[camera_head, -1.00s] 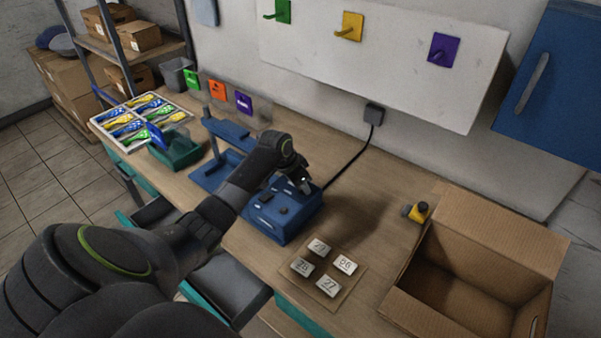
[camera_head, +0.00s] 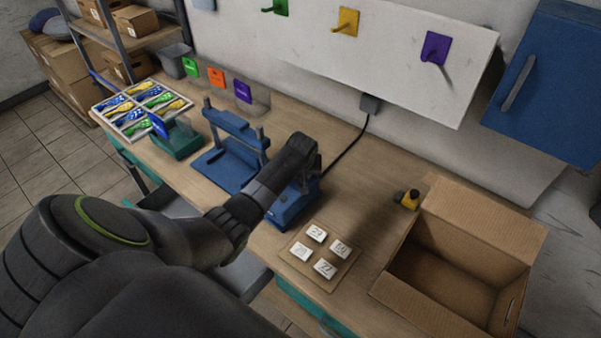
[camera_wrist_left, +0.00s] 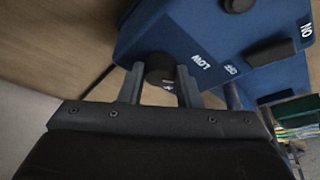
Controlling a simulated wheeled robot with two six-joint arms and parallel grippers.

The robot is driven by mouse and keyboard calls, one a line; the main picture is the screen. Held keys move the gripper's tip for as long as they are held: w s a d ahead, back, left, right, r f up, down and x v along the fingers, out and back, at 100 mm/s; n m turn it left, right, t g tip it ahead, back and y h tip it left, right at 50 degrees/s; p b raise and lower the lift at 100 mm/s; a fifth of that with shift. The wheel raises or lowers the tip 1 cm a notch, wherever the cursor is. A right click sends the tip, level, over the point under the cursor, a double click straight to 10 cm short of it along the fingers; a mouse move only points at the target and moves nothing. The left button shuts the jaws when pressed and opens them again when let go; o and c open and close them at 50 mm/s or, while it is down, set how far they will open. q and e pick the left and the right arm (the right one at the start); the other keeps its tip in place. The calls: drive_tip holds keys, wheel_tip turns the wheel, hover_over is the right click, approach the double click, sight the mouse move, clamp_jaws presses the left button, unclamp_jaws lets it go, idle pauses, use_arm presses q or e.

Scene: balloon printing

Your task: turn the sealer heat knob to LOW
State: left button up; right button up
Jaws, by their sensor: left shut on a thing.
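The blue sealer box (camera_head: 288,217) stands on the bench, mostly covered by my left arm in the head view. In the left wrist view the sealer's blue panel (camera_wrist_left: 180,35) shows the white words LOW and ON, with another label between them. A round black knob (camera_wrist_left: 159,68) sits beside the word LOW. My left gripper (camera_wrist_left: 160,80) has one finger on each side of this knob and is shut on it. In the head view the fingertips and the knob are hidden behind my arm. My right gripper is not in view.
A blue press frame (camera_head: 232,150) stands left of the box. A board with numbered white tiles (camera_head: 323,268) lies in front. An open cardboard box (camera_head: 497,215) is at the right. A black cable (camera_head: 349,146) runs from the sealer box to the wall.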

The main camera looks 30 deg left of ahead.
use_arm(q)
drive_tip(key=n, duration=0.2)
drive_tip(key=n+g+y, duration=0.1)
drive_tip(key=n, duration=0.3)
drive_tip(key=shift+w+d+r+g+y, duration=0.15)
drive_tip(key=shift+w+g+y, duration=0.15)
drive_tip(key=shift+g, duration=0.1)
drive_tip(key=shift+n, duration=0.4)
drive_tip(key=o, duration=1)
drive_tip(key=shift+c, duration=0.2)
drive_tip(key=shift+s, duration=0.1)
drive_tip(key=v, duration=1.7)
drive_tip(key=shift+r, duration=0.2)
